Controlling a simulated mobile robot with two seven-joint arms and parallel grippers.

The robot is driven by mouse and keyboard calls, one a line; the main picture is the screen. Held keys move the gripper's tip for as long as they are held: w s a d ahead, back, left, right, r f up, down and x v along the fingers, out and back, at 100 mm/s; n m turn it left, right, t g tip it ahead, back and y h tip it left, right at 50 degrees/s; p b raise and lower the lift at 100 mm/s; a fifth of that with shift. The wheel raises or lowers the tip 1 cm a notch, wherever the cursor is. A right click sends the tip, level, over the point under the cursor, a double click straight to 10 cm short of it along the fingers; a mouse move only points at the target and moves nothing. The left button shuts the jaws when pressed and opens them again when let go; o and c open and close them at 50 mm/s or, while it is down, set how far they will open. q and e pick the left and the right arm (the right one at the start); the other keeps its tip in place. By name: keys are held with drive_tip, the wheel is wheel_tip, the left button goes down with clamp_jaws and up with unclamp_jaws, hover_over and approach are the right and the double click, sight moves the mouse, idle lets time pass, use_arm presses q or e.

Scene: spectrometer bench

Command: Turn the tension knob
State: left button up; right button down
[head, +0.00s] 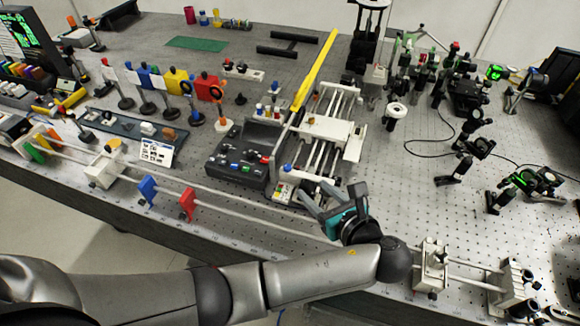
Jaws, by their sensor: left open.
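My left gripper (311,187) is open and empty. Its fingers point up and left over the front end of the white rail instrument (327,128) with the long yellow arm. A small white control box (286,193) with coloured buttons and a blue-topped knob (287,169) stands just left of the fingertips. I see no contact with it. A white round handwheel-like part (396,111) stands to the right of the instrument. No readable label shows which part is the tension knob. My right gripper is not in view.
A dark control panel (237,160) stands left of the instrument. A long rail (240,215) with a blue plate (148,190) and a red plate (187,204) runs along the front edge, under my left arm. Optics mounts (470,145) crowd the right. Perforated bench (400,190) is clear right of the gripper.

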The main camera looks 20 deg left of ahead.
sight(288, 167)
use_arm(q)
drive_tip(key=b+x, duration=0.1)
drive_tip(key=x, duration=1)
drive_tip(key=shift+a+f+b, duration=0.15)
drive_tip(key=shift+a+b, duration=0.05)
drive_tip(key=shift+b, duration=0.1)
drive_tip(key=shift+w+a+f, duration=0.1)
drive_tip(key=shift+w+a, duration=0.15)
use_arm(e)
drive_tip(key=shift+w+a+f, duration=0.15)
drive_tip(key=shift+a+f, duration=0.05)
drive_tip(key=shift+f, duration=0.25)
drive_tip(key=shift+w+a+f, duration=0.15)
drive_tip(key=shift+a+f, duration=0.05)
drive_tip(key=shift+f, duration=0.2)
use_arm(q)
drive_tip(key=c, duration=0.5)
clamp_jaws()
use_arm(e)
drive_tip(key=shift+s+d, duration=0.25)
